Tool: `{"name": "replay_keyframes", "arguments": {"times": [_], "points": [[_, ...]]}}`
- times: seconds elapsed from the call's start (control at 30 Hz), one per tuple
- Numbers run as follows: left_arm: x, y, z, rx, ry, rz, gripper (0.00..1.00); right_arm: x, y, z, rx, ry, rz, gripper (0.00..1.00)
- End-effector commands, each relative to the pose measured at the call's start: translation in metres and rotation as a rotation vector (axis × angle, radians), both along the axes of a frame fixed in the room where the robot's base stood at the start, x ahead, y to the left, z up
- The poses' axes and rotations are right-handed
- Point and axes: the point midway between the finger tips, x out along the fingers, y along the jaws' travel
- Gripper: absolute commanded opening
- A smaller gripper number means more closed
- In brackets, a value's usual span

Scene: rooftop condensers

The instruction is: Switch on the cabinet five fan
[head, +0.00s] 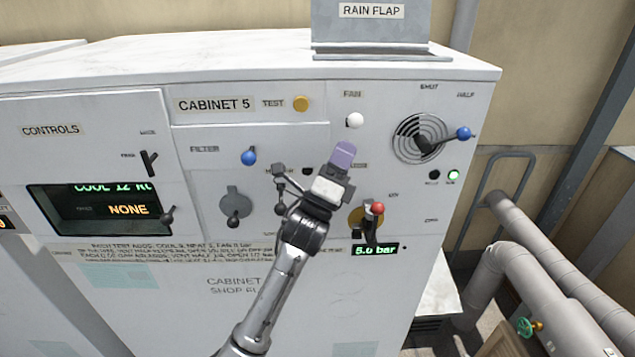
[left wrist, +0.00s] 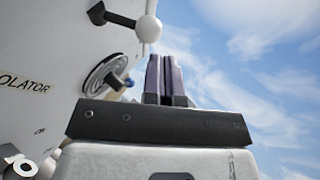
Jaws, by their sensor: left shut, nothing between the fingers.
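The front of cabinet 5 (head: 214,103) fills the middle of the head view. The fan control, a white ball knob (head: 355,120), sits just under the FAN label (head: 352,94). My left gripper (head: 344,153) is shut and empty, its purple fingertips just below the white knob. In the left wrist view the fingers (left wrist: 164,76) are pressed together, and a white ball knob (left wrist: 148,29) on a dark lever shows above them, with a visible gap. The gripper and arm hide part of the panel below the knob. My right gripper is not in view.
A round vent with a blue-knobbed lever (head: 463,133) is to the right. A red-knobbed lever (head: 377,208) and a 5.0 bar display (head: 375,250) are below right. A blue filter knob (head: 249,157) and yellow test button (head: 301,103) are left. The rain flap (head: 371,30) overhangs above.

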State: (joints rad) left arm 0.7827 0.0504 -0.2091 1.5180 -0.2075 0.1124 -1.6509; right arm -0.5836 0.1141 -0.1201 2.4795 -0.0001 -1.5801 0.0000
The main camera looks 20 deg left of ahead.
Motion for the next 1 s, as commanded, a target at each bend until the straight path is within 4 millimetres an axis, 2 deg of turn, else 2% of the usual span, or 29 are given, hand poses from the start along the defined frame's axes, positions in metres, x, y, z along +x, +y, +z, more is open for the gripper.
{"name": "replay_keyframes", "arguments": {"times": [0.1, 0.4, 0.6, 0.8, 1.0], "points": [[-0.019, -0.007, -0.009, 0.000, 0.001, -0.010, 0.00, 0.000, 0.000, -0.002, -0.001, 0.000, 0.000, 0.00], [-0.071, 0.000, -0.027, 0.003, 0.000, -0.008, 0.00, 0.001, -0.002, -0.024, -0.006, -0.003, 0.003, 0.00], [-0.097, 0.004, -0.033, 0.003, -0.001, -0.007, 0.00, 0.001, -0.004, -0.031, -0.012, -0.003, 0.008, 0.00], [-0.110, 0.005, -0.036, 0.001, 0.001, -0.008, 0.00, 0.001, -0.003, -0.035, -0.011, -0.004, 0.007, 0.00], [-0.113, 0.006, -0.036, 0.001, 0.000, -0.008, 0.00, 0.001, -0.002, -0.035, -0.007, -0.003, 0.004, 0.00]]}}
